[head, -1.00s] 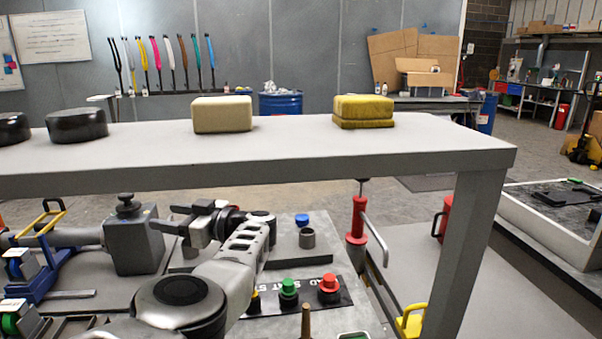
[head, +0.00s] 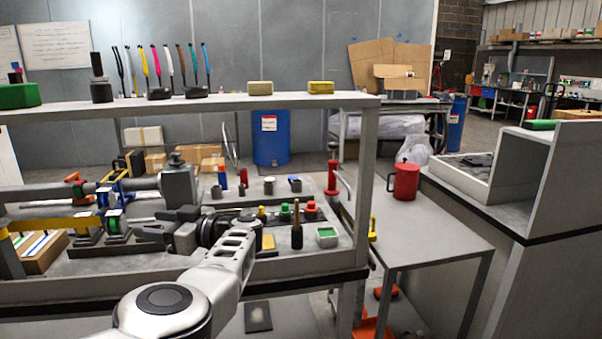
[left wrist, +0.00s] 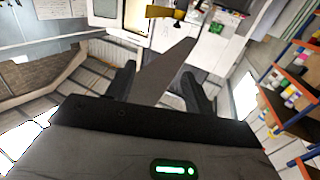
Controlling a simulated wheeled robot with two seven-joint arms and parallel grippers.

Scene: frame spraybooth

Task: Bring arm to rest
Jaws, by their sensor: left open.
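My left arm (head: 205,285) rises from the bottom of the head view and bends left at the wrist. My left gripper (head: 158,223) points left over the cluttered workbench, in front of the grey block with a knob (head: 180,187). In the left wrist view its two dark fingers (left wrist: 158,76) stand apart. A grey-brown tapered strip (left wrist: 165,75) shows between them; I cannot tell how far off it is. No held object shows. My right arm and gripper are in neither view.
The workbench (head: 290,268) carries buttons, a brown-handled tool (head: 297,225) and clamps near the gripper. An upper shelf (head: 230,103) runs above the bench. A red can (head: 405,181) stands on a grey side table (head: 440,235) at right, mostly clear.

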